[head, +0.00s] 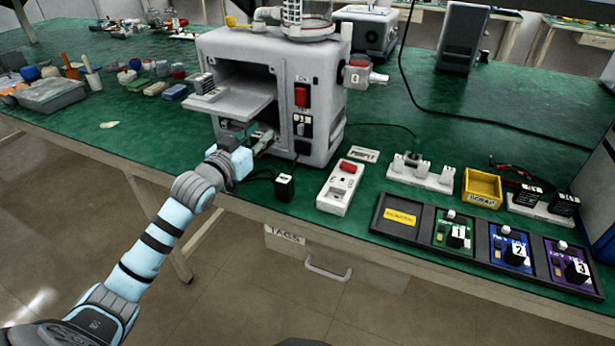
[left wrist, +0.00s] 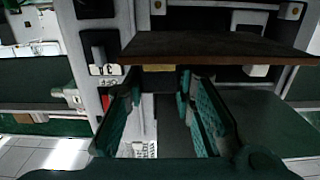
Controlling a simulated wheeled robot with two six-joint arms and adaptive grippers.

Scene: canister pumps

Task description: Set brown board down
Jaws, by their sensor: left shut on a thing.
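The brown board (left wrist: 215,47) shows in the left wrist view as a wide, flat brown plate seen nearly edge-on, just beyond my left fingertips. My left gripper (left wrist: 160,85) is shut on it, with its green-padded fingers apart around the board's near part; the exact grip is partly hidden. In the head view my left gripper (head: 255,142) is at the lower front of the grey pump unit (head: 318,125), below its lowered front flap (head: 235,104). The board is hard to make out there. My right gripper is not in view.
To the right on the green bench are a white switch box (head: 338,195), a dark tray (head: 397,226) with numbered modules, a yellow scrap bin (head: 482,187) and a white socket strip (head: 420,176). A small black block (head: 285,187) lies near the front edge. Sponges and tools lie left.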

